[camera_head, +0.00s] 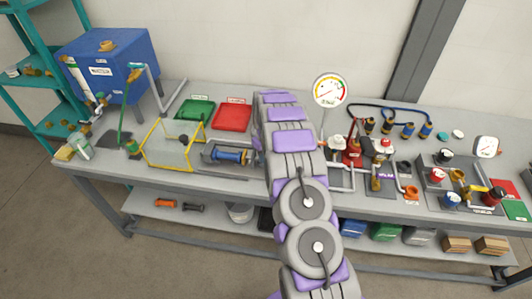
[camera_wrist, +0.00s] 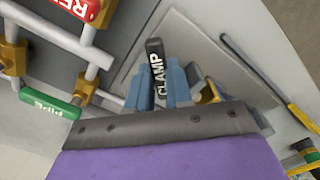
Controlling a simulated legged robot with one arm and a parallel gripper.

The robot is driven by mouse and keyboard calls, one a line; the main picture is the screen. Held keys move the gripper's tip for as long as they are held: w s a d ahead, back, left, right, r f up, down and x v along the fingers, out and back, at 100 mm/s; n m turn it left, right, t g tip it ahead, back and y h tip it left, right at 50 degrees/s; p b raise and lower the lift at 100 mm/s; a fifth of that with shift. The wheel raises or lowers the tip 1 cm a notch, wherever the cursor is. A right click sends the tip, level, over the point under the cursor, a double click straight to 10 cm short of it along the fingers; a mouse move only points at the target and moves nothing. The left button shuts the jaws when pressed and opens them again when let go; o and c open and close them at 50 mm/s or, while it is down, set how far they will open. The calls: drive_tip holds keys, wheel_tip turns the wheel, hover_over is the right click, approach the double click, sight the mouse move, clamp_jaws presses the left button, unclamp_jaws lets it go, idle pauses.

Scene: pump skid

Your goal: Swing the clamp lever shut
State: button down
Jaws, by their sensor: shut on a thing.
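The clamp lever (camera_wrist: 154,50) shows in the wrist view as a dark handle with a rounded end and white "CLAMP" lettering. My gripper (camera_wrist: 157,73) has its two blue-grey fingers on either side of the lever, shut on it. The lever's end sticks out past the fingertips, and its lower part and pivot are hidden by the gripper. In the head view my purple and grey arm covers the gripper and the lever.
In the wrist view, a green handle (camera_wrist: 50,107) and a red handle (camera_wrist: 82,8) sit on grey pipes at left. In the head view, a yellow frame (camera_head: 168,168) stands left of my arm, and a gauge (camera_head: 330,90) and piping stand right of it.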

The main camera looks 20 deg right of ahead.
drive_tip(key=m, duration=0.2)
drive_tip(key=a+m+p, duration=0.1)
drive_tip(key=m, duration=0.1)
drive_tip(key=shift+s+m, duration=0.15)
drive_tip(key=shift+m, duration=0.15)
drive_tip(key=shift+a+m+p, duration=0.25)
drive_tip(key=shift+m+p, duration=0.25)
drive_tip(key=shift+m, duration=0.6)
drive_tip(key=shift+a+m+p, duration=0.25)
drive_tip(key=shift+m+p, duration=0.2)
drive_tip(key=shift+m, duration=0.65)
drive_tip(key=shift+w+f, duration=0.1)
drive_tip(key=shift+w, duration=0.1)
drive_tip(key=c, duration=1)
unclamp_jaws()
drive_tip(key=shift+a, duration=0.1)
